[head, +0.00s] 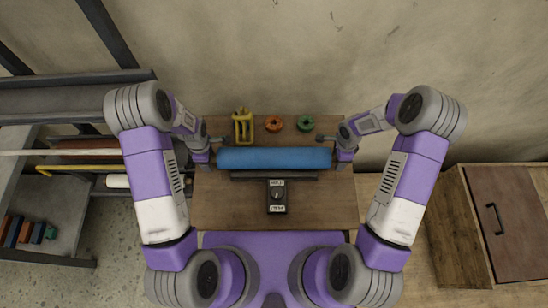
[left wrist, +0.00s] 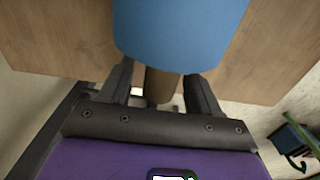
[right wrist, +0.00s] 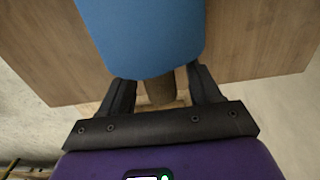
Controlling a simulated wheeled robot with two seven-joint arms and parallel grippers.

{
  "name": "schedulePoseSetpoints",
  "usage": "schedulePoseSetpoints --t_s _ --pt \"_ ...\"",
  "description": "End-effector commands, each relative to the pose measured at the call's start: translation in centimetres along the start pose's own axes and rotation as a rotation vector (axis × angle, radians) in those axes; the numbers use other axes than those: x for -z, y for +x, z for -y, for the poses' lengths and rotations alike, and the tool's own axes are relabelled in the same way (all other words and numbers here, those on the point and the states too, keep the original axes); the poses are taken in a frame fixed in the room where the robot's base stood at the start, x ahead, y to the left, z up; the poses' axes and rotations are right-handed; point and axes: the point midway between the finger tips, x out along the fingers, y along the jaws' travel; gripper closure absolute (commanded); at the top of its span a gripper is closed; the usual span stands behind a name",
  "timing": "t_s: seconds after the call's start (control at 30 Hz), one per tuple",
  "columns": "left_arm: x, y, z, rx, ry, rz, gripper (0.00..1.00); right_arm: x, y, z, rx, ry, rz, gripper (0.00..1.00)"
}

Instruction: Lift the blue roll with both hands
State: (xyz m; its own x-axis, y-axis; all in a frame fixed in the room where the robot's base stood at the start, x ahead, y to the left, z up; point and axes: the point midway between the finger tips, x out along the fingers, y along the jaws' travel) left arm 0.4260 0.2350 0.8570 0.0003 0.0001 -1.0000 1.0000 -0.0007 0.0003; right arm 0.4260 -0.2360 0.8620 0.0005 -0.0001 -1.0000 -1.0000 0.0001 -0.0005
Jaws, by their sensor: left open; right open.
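The blue roll (head: 274,158) lies crosswise on the wooden table (head: 230,205) in the head view. My left gripper (head: 214,156) is at its left end and my right gripper (head: 334,154) at its right end. In the left wrist view the roll's end (left wrist: 178,35) reaches to my open fingers (left wrist: 160,85), with a brown core stub between them. In the right wrist view the roll's other end (right wrist: 143,38) likewise reaches to my open fingers (right wrist: 160,85), with a core stub between them. I cannot tell whether the fingers touch the cores.
A dark bar (head: 274,176) and a small dial box (head: 276,196) are in front of the roll. Behind it are a yellow holder (head: 243,127), an orange ring (head: 273,124) and a green ring (head: 305,123). A shelf (head: 60,100) stands left, a wooden cabinet (head: 460,235) right.

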Motion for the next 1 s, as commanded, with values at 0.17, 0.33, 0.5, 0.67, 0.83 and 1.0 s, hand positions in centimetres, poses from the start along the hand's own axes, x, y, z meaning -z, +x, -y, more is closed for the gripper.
schedulePoseSetpoints --t_s 0.17,0.33,0.5,0.67,0.83,1.0 --pt "0.01 -0.03 -0.01 0.000 0.000 0.000 0.37 0.02 -0.01 0.00 0.000 0.000 0.000 0.37" --pt "0.01 -0.04 -0.01 0.000 -0.001 0.000 0.64 0.01 -0.02 -0.01 0.000 0.000 0.000 0.64" --pt "0.01 -0.05 -0.01 0.000 -0.001 0.000 0.90 0.00 -0.03 0.00 0.000 0.000 0.000 0.90" --pt "0.01 -0.06 -0.01 0.000 -0.001 0.000 1.00 0.00 -0.04 0.01 0.000 0.000 0.000 1.00" --pt "0.01 -0.06 -0.02 0.000 -0.002 0.000 1.00 0.00 -0.04 0.01 0.000 0.000 0.000 1.00" --pt "0.01 -0.07 -0.02 0.000 -0.002 0.000 1.00 -0.01 -0.05 0.02 0.001 0.000 0.000 1.00"
